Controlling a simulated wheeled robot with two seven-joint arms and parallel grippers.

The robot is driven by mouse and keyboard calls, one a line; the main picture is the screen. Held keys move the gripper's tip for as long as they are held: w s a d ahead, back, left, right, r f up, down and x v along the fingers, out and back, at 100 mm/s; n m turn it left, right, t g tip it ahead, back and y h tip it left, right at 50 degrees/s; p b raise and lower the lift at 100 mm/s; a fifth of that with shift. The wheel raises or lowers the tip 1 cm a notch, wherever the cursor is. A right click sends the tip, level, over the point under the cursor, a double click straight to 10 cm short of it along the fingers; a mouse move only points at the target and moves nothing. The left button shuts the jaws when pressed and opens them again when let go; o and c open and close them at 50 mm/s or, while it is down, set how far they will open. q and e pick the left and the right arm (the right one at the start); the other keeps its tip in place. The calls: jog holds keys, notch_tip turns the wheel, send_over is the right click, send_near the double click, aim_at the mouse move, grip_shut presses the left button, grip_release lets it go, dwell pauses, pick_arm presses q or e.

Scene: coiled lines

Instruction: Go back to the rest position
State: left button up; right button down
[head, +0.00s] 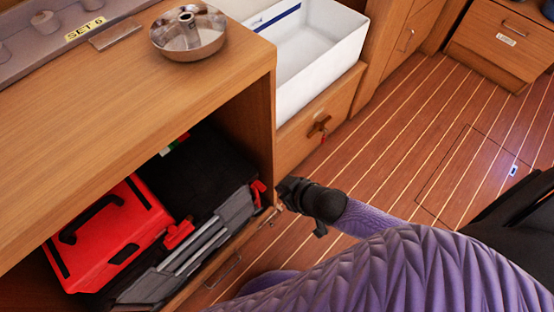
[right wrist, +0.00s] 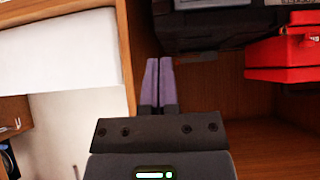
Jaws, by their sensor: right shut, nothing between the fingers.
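My right gripper (head: 283,190) is at the front right edge of the open wooden locker (head: 262,100) in the head view, at the end of my purple-sleeved arm. Whether it touches the wood I cannot tell. In the right wrist view its two purple fingers (right wrist: 159,84) are together, with nothing between them, in front of the locker's inner wall. My left gripper is not in view.
Inside the locker are a red case (head: 105,230), a black case (head: 205,160) and grey gear with tubes (head: 190,255). The plank floor (head: 420,130) is clear.

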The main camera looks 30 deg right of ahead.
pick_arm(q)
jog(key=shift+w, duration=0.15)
pick_arm(e)
jog(key=s+d+f+m+g+h+p, duration=0.1)
jog(key=s+d+f+g+h+p, duration=0.35)
jog(key=s, duration=0.65)
pick_arm(q)
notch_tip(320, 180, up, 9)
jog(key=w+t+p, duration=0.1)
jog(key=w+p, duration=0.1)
jog(key=p, duration=0.3)
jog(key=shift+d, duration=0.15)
pick_arm(e)
jog(key=s+d+f+g, duration=0.1)
jog(key=s+g, duration=0.1)
jog(key=s, duration=0.9)
jog(key=s+d+f+g, duration=0.1)
jog(key=s+g, duration=0.1)
jog(key=s, duration=1)
jog(key=shift+s+d+f+y, duration=0.2)
jog(key=shift+s+d+y, duration=0.05)
jog(key=shift+s+y, duration=0.1)
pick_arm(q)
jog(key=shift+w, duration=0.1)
pick_arm(e)
jog(key=shift+g, duration=0.25)
